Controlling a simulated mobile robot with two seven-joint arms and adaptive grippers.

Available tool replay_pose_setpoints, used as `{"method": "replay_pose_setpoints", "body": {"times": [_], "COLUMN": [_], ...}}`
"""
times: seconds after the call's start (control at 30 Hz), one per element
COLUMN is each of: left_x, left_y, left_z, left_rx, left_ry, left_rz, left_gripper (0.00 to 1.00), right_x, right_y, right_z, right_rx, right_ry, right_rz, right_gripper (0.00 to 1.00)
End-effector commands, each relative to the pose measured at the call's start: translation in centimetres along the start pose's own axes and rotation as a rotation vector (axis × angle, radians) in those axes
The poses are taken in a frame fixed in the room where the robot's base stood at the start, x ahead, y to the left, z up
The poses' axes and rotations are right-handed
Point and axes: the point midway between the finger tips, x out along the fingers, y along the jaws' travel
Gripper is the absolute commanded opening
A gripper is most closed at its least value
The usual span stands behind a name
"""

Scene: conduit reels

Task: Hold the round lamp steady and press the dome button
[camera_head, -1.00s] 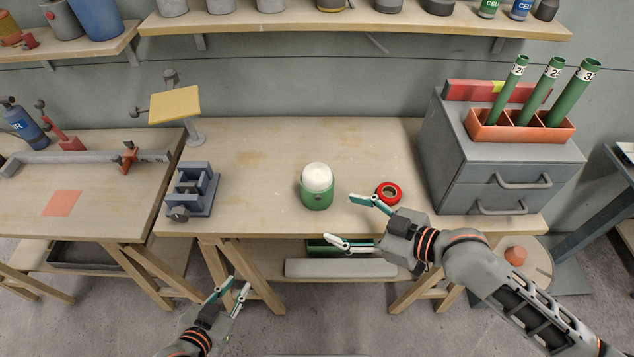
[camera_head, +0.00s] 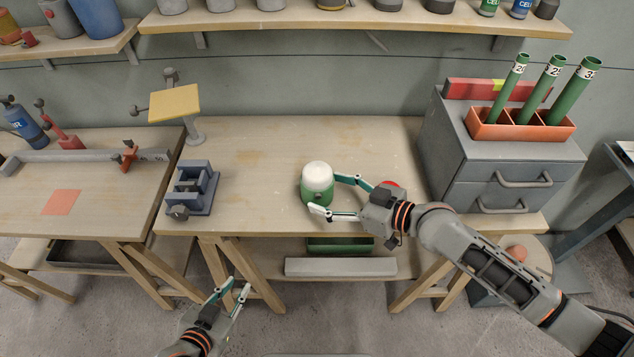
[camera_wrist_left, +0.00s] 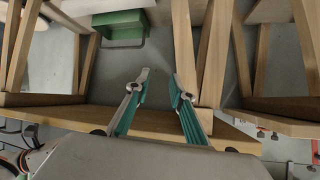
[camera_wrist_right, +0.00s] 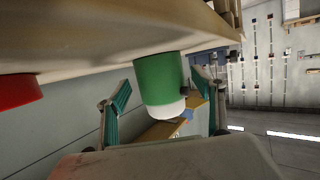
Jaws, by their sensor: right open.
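The round lamp (camera_head: 317,178) has a white dome top and a green body, and stands upright on the middle workbench. In the right wrist view the lamp (camera_wrist_right: 160,80) appears upside down between the fingers. My right gripper (camera_head: 327,194) is open, with one finger behind the lamp's right side and one in front of it. I cannot tell whether either finger touches it. My left gripper (camera_head: 234,290) is open and empty, low in front of the bench; it also shows in the left wrist view (camera_wrist_left: 158,80). No separate dome button is clearly visible.
A red ring (camera_head: 390,186) lies right of the lamp, partly hidden by my right gripper. A blue-grey vise (camera_head: 197,185) stands left on the bench. A grey drawer cabinet (camera_head: 505,165) stands at the right. The bench between vise and lamp is clear.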

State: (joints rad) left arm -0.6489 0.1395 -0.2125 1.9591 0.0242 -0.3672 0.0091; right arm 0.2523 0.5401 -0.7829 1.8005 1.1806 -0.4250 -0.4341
Motion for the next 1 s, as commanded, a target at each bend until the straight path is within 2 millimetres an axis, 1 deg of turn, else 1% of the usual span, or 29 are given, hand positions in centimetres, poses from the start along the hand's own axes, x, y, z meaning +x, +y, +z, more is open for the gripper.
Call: {"method": "replay_pose_setpoints", "body": {"times": [0.03, 0.1, 0.3, 0.67, 0.77, 0.8, 0.9, 1.0], "left_x": [0.1, 0.2, 0.3, 0.3, 0.3, 0.3, 0.3, 0.3], "left_y": [0.0, 0.1, 0.1, 0.1, 0.1, 0.1, 0.1, 0.1], "left_z": [0.2, 0.3, 0.5, 0.5, 0.5, 0.4, 0.4, 0.5], "left_rx": [0.0, 0.0, 0.0, 0.0, 0.0, 0.0, 0.0, 0.0], "left_ry": [0.0, -0.001, 0.0, 0.002, 0.002, 0.002, 0.002, 0.002], "left_rz": [0.0, 0.0, 0.0, 0.0, 0.0, 0.0, 0.0, 0.0], "left_gripper": [0.23, 0.23, 0.23, 0.23, 0.23, 0.23, 0.23, 0.0], "right_x": [0.7, 1.4, 2.7, 3.0, 3.0, 3.0, 3.0, 3.0], "right_y": [0.1, 0.0, 0.0, 0.0, 0.0, 0.0, 0.0, 0.0], "right_z": [0.0, 0.0, 0.0, 0.0, 0.0, 0.0, 0.0, 0.0], "right_rx": [-0.001, -0.002, -0.001, -0.002, -0.002, -0.002, -0.001, -0.001], "right_ry": [0.001, 0.001, 0.0, -0.001, -0.001, -0.001, -0.001, -0.001], "right_rz": [0.001, 0.0, 0.0, 0.0, 0.0, 0.0, 0.0, 0.0], "right_gripper": [0.68, 0.68, 0.68, 0.68, 0.45, 0.42, 0.42, 0.43]}}
